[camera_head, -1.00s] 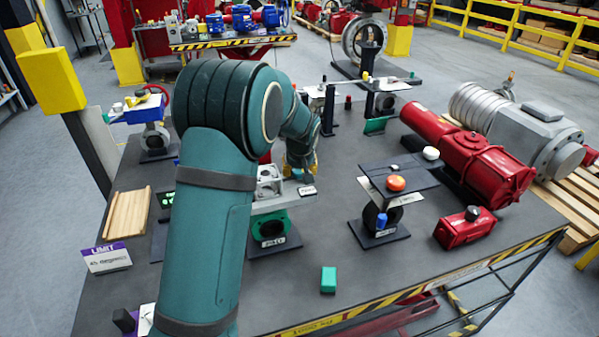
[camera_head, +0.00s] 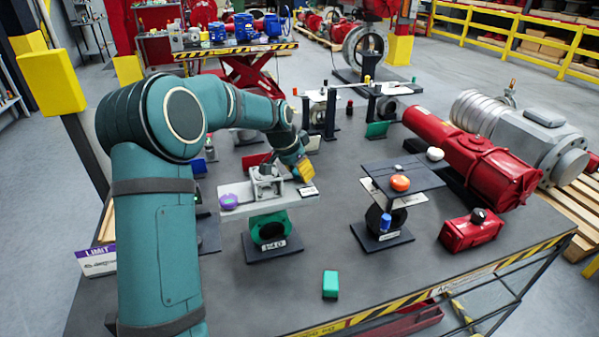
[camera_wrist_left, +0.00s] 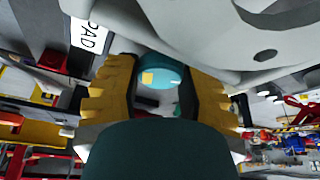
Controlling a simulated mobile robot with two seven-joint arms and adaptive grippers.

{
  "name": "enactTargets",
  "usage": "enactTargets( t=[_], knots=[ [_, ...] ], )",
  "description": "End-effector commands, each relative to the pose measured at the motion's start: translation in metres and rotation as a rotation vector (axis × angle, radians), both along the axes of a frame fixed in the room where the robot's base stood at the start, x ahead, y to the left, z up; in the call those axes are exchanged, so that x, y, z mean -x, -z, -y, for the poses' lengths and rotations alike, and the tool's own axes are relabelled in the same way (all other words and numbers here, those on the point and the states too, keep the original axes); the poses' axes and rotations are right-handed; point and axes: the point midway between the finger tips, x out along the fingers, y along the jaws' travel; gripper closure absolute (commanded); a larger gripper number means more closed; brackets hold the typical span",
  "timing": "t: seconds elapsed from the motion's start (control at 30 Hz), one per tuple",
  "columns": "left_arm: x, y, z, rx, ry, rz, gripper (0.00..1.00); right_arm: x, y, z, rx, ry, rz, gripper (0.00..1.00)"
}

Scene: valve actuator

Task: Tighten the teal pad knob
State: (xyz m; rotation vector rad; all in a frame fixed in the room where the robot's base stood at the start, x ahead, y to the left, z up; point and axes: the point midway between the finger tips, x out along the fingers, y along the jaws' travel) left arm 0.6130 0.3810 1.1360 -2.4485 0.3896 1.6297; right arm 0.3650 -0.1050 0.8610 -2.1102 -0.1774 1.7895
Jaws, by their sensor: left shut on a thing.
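The teal pad knob (camera_wrist_left: 158,75) shows as a round teal cap between the yellow fingers of my left gripper (camera_wrist_left: 165,85) in the left wrist view. The left gripper is shut on it. In the head view, the left gripper (camera_head: 304,168) reaches down at the right end of a grey plate, beside a metal bracket (camera_head: 265,184). The knob is hidden there by the gripper. A white label reading PAD (camera_wrist_left: 90,35) shows in the left wrist view. The plate sits on a green-ringed valve body (camera_head: 269,230). My right gripper is not in view.
A purple knob (camera_head: 229,201) sits on the left end of the plate. A green block (camera_head: 330,284) lies near the front edge. A red box (camera_head: 470,230) and a red cylinder lie at right.

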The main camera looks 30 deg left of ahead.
Motion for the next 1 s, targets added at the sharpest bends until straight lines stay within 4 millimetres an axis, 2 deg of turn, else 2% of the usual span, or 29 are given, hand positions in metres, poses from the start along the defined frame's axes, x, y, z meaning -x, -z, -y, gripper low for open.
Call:
enactTargets(
  t=[0.03,0.5,1.0],
  knots=[
    [0.0021,0.0055,-0.0007,0.005,0.040,-0.012,0.93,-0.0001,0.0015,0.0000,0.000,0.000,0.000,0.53],
    [0.0017,0.0057,-0.0007,0.004,0.341,-0.014,0.93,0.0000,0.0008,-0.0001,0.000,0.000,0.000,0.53],
    [0.0021,0.0063,-0.0005,0.004,0.405,-0.016,0.93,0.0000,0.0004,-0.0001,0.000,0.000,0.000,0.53]
  ],
)
